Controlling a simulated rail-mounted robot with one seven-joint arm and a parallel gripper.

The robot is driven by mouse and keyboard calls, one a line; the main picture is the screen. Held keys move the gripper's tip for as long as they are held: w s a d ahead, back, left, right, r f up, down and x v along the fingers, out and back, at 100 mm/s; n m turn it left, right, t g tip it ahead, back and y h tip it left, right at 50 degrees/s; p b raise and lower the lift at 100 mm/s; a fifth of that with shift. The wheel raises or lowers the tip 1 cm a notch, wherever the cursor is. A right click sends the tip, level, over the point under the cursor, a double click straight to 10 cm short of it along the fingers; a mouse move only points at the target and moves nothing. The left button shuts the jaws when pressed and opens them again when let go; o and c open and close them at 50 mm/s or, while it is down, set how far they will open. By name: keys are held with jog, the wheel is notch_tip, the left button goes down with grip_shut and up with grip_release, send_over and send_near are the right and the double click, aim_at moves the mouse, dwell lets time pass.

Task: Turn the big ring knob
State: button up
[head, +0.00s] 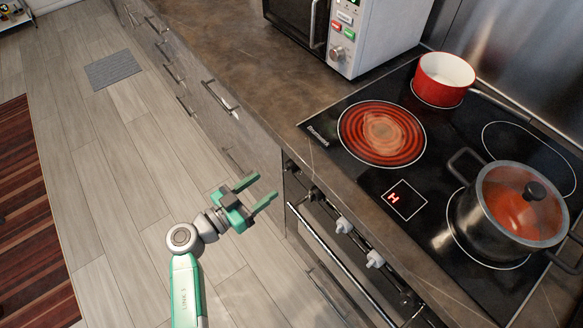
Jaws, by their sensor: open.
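My gripper (264,188) is open and empty. Its two green fingers point to the right, toward the oven front, and stand apart from the knobs. A row of knobs runs along the front panel below the counter edge: a dark knob (315,193), a white knob (343,226) and another white knob (374,260) show. Which of them belongs to the big ring cannot be told. A large ring (382,133) on the black cooktop (333,150) glows red. A lit red "H" shows on the cooktop display (394,197).
The oven handle (335,262) runs below the knobs. A red pot (443,80) stands at the back of the cooktop, and a lidded pot (487,225) stands at the right. A microwave (372,30) is on the counter (225,60).

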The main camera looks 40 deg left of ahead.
aim_at(285, 171)
jog(key=w, duration=0.2)
jog(key=w+b, duration=0.1)
jog(key=w, duration=0.2)
jog(key=w+d, duration=0.1)
jog(key=w, duration=0.1)
jog(key=shift+w, duration=0.2)
jog(key=c, duration=1)
jog(key=shift+n, duration=2.8)
jog(key=o, duration=1)
jog(key=shift+r, duration=0.1)
